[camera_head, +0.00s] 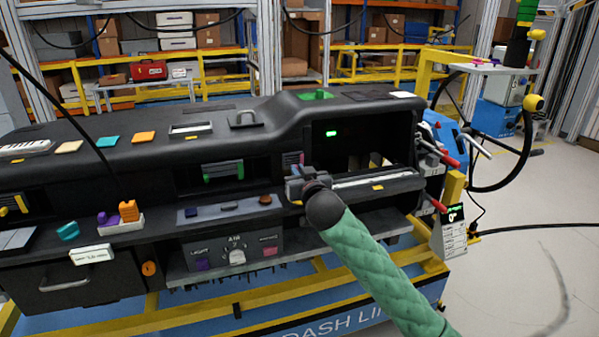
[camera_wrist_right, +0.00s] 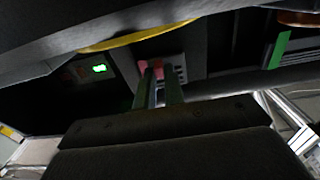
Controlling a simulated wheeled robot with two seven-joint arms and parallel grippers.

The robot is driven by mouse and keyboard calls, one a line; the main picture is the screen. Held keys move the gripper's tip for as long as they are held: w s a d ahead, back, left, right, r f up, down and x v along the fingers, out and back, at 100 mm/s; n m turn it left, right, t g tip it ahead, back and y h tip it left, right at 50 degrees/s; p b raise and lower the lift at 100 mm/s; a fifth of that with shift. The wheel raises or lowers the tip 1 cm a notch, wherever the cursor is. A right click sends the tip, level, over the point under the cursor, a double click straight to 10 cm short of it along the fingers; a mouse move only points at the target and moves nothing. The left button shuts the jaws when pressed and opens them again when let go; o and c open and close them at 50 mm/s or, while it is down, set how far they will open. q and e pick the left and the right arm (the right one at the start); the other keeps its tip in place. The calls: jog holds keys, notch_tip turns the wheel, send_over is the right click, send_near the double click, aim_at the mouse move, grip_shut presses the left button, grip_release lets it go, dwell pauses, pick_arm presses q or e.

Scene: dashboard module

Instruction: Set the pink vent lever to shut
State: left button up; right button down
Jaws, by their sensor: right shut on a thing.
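The pink vent lever (camera_wrist_right: 152,66) shows in the right wrist view at the tips of my right gripper (camera_wrist_right: 160,82). Its vent is a small slatted grey panel (camera_wrist_right: 178,68) just beside the fingers. In the head view the pink of this vent (camera_head: 291,159) shows just above my right gripper (camera_head: 297,178), which hides its lower part. The two fingers are close together, shut on the pink lever. I cannot tell the lever's exact position. My left gripper is not in view.
The black dashboard (camera_head: 265,150) spans the view. A green-framed vent (camera_head: 222,171) lies to the left, and an open bay with a green light (camera_head: 331,134) to the right. A ledge with switches (camera_head: 230,208) lies lower left of the gripper.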

aim_at(298, 207)
jog(key=shift+s+a, duration=0.2)
jog(key=shift+a, duration=0.4)
jog(key=shift+s+a, duration=0.2)
jog(key=shift+a, duration=0.4)
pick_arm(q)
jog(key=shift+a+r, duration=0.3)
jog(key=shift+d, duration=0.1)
pick_arm(e)
jog(key=c, duration=1.5)
grip_release()
